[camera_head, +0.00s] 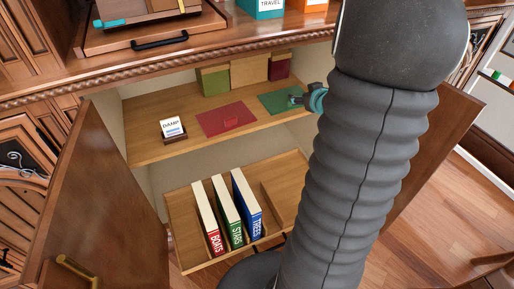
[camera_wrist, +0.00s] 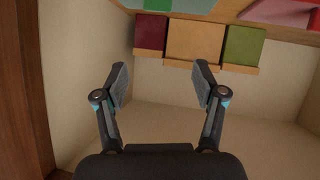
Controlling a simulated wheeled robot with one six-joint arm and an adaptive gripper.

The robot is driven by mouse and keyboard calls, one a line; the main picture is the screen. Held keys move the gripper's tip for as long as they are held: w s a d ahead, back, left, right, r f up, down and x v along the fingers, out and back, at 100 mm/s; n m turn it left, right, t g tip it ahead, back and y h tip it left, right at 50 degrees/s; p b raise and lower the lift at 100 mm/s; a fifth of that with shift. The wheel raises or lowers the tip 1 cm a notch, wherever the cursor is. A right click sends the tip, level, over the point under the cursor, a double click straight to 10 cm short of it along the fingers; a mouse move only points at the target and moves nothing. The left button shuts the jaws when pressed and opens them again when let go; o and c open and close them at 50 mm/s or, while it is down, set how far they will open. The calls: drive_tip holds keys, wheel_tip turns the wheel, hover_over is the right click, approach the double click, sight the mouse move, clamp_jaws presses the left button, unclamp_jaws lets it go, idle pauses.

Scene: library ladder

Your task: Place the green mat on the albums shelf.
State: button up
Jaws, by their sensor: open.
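The green mat (camera_head: 275,104) lies flat on the upper wooden shelf (camera_head: 150,108) inside the open cabinet, toward the right. Its edge also shows at the top of the wrist view (camera_wrist: 185,4). Behind it stand album-like blocks: green (camera_head: 213,80), tan (camera_head: 249,71) and dark red (camera_head: 280,66). They also show in the wrist view as dark red (camera_wrist: 151,32), tan (camera_wrist: 193,40) and green (camera_wrist: 243,45). My gripper (camera_wrist: 161,78) is open with nothing between its fingers. In the head view, my gripper (camera_head: 311,97) is at the mat's right edge; I cannot tell whether they touch.
A red mat (camera_head: 226,119) and a small labelled card stand (camera_head: 172,129) share the shelf. Below, a wooden tray (camera_head: 185,237) holds books marked BOATS (camera_head: 207,218), STARS (camera_head: 229,213) and TREES (camera_head: 247,206). The open left door (camera_head: 98,200) and right door (camera_head: 440,150) flank the cabinet.

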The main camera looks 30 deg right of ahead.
drive_tip(key=s+a+r+g+h, duration=0.2)
drive_tip(key=a+r, duration=0.4)
drive_tip(key=a, duration=0.1)
drive_tip(key=s+a+r+g+y, duration=0.2)
drive_tip(key=s+a+g+y, duration=0.2)
drive_tip(key=s+a, duration=1.7)
drive_tip(key=a, duration=0.3)
drive_tip(key=shift+n+g+y, duration=0.3)
drive_tip(key=shift+n+y, duration=0.1)
